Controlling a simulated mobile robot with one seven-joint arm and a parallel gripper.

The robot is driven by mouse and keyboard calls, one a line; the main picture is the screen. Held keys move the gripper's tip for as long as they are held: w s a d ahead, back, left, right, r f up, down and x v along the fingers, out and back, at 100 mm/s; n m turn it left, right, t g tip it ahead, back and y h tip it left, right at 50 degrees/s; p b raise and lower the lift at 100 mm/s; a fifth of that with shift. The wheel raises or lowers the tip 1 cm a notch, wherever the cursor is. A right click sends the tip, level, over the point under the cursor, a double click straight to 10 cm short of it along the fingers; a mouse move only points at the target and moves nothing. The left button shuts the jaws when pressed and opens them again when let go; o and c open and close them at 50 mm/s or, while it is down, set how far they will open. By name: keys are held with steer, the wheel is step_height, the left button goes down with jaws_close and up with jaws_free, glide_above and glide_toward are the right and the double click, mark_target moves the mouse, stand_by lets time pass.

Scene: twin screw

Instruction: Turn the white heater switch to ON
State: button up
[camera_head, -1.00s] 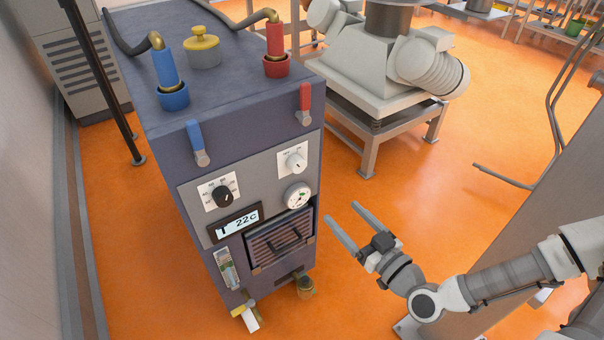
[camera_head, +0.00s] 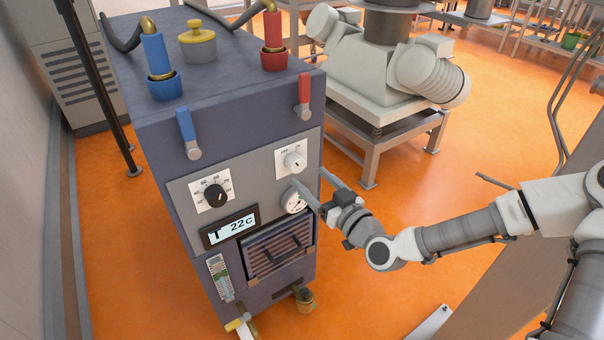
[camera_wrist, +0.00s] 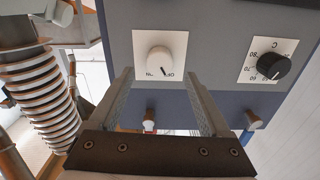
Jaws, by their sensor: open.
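The white heater switch (camera_head: 295,161) is a round knob on a white plate at the upper right of the heater's grey front panel. It also shows in the wrist view (camera_wrist: 159,62), upside down, with its dark pointer mark toward the plate's printed lettering, which I cannot read surely. My gripper (camera_head: 311,178) is open and empty, in front of the panel and just below and right of the switch in the head view. In the wrist view its two fingers (camera_wrist: 160,78) stand on either side of the switch's line, apart from the knob.
A black temperature knob (camera_head: 215,196) and a display reading 22c (camera_head: 231,226) are left of the switch. Blue (camera_head: 188,132) and red (camera_head: 305,97) levers hang above. A white machine (camera_head: 385,75) stands behind, right.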

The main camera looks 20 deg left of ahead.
mark_target(299, 167)
steer(key=x, duration=0.5)
steer(key=shift+b, duration=0.35)
steer(key=shift+d, duration=0.1)
jaws_close()
steer(key=shift+m, duration=0.4)
steer(key=m+p, duration=0.1)
steer(key=m, duration=1)
steer(key=shift+p, duration=0.35)
